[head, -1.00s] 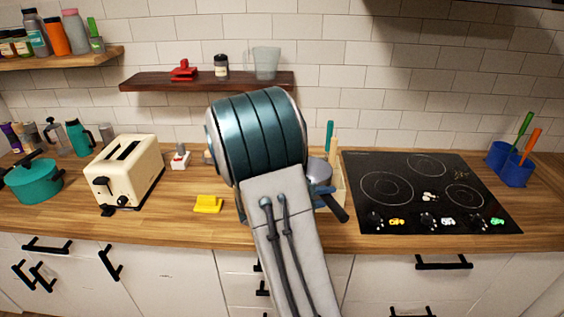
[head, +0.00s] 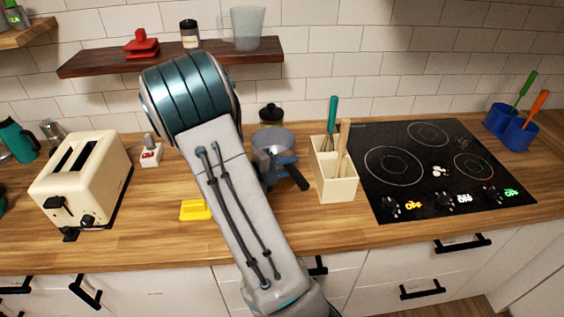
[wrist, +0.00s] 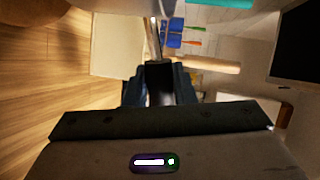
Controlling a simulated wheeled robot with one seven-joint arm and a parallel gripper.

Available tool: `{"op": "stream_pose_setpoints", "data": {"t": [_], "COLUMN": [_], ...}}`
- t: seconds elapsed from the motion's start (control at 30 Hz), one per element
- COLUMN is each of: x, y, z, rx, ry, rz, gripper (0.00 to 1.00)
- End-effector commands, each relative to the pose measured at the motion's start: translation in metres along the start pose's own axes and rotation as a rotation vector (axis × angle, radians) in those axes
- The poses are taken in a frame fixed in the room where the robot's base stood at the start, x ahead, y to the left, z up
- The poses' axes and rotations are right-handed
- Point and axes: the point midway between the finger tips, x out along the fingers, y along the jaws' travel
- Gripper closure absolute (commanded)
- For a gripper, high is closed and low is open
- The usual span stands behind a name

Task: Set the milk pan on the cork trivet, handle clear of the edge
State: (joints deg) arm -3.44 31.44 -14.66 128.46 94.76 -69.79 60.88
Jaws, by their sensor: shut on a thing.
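The milk pan (head: 270,141) is a small grey metal pan with a black handle (head: 297,178) in the head view. It is just right of my arm, over the counter left of the utensil box. My gripper (head: 278,172), dark blue, is shut on the handle. In the wrist view the fingers of my gripper (wrist: 160,88) close on the black grip (wrist: 159,76), with the metal shank running upward. I cannot tell whether the pan touches the counter. I see no cork trivet; my arm hides part of the counter.
A pale utensil box (head: 335,178) stands close right of the pan, beside the black cooktop (head: 430,165). A dark-lidded jar (head: 271,113) is behind the pan. A yellow object (head: 195,210) and a cream toaster (head: 82,175) are left. A dark shelf (head: 170,57) hangs above.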

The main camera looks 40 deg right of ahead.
Motion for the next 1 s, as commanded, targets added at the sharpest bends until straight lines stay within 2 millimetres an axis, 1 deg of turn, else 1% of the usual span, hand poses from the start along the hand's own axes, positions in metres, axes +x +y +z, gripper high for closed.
{"op": "stream_pose_setpoints", "data": {"t": [0.17,0.6,0.7,1.0], "x": [0.003,0.01,0.011,0.011], "y": [0.008,0.043,0.049,0.052], "z": [0.001,0.006,0.007,0.008], "rx": [0.004,0.003,0.003,0.003], "ry": [0.002,-0.002,-0.002,-0.003], "rz": [-0.003,-0.004,-0.004,-0.004], "gripper": [1.0,1.0,1.0,1.0]}}
